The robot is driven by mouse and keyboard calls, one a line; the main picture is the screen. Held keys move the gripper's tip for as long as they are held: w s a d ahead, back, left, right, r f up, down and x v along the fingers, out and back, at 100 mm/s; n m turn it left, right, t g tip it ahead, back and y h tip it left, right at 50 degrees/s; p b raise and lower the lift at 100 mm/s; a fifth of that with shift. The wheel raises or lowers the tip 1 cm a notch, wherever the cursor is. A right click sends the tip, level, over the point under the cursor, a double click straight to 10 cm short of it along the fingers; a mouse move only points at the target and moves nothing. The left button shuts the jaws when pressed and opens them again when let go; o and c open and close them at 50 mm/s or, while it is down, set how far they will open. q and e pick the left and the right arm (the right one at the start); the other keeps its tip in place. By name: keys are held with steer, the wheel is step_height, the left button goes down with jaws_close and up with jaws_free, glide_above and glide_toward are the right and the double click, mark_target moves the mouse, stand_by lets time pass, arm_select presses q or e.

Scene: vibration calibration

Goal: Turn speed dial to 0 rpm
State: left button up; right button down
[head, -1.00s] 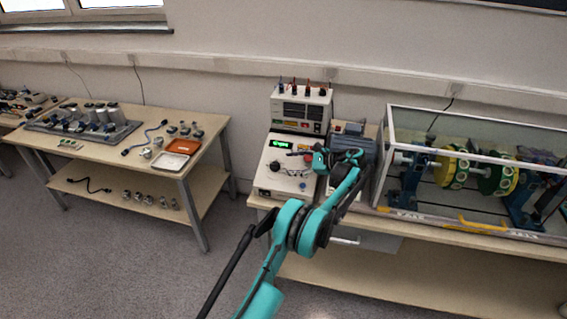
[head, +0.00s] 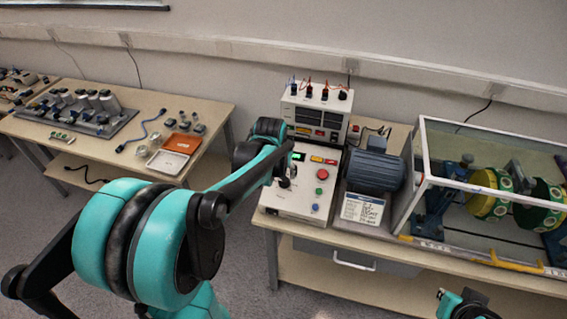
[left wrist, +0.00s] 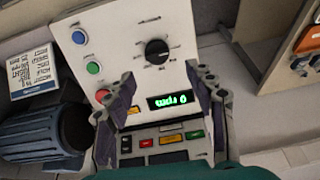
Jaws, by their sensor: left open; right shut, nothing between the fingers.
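The speed dial (left wrist: 157,50) is a black round knob on the light panel of the control unit (head: 301,205). In the left wrist view the panel appears upside down. Its green display (left wrist: 168,101) reads 0 rpm. My left gripper (left wrist: 163,92) is open, its two dark fingers spread on either side of the display, with nothing between them. The dial lies beyond the fingertips and appears untouched. My right gripper (head: 463,302) is shut and empty at the bottom right, away from the panel.
A red button (left wrist: 101,96), a green button (left wrist: 93,68) and a blue button (left wrist: 79,37) sit beside the dial. A dark motor (head: 374,170) and a glass-walled rig (head: 425,160) stand to the right. A power supply (head: 316,108) with plugged leads stands behind.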

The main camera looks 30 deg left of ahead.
mark_target(284, 179)
arm_select(q)
steer(key=b+x, duration=0.3)
steer(key=x, duration=0.4)
steer(key=shift+w+d+f, duration=0.1)
steer(key=shift+d+f, duration=0.05)
steer(key=shift+f, duration=0.1)
steer(key=c, duration=1.1)
